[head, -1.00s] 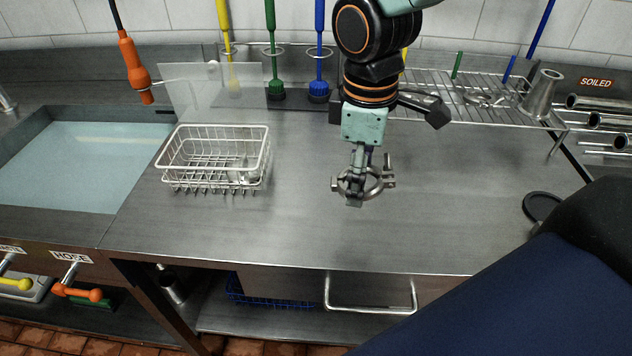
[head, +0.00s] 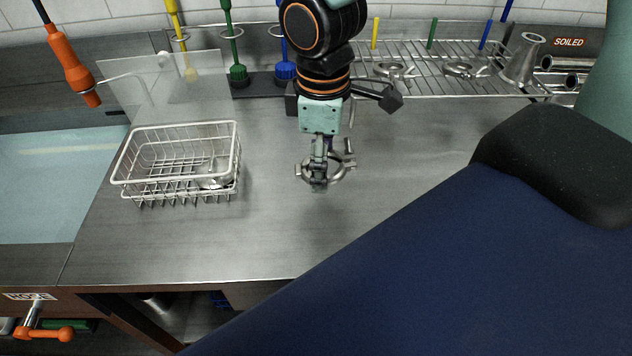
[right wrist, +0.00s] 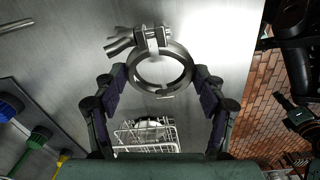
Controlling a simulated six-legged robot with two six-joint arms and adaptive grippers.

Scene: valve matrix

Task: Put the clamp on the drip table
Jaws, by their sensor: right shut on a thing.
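The clamp is a grey metal ring with a bolted lug. In the head view the clamp (head: 339,172) hangs at the fingers of my right gripper (head: 318,182), over the steel worktop. In the right wrist view the clamp (right wrist: 184,56) sits between the two dark finger pads of my right gripper (right wrist: 162,86), with its lug at the top. The gripper is shut on it. The steel worktop (head: 200,245) lies below; the head view does not show the exact gap. A wire rack (head: 440,88) stands at the back right. I cannot tell which surface is the drip table. My left gripper is not in view.
A white wire basket (head: 180,133) with a metal part in it stands on the worktop at left, beside a water-filled sink (head: 50,190). Two more clamps and a steel cone (head: 523,60) sit on the rack. The worktop's middle is bare. Brushes hang behind.

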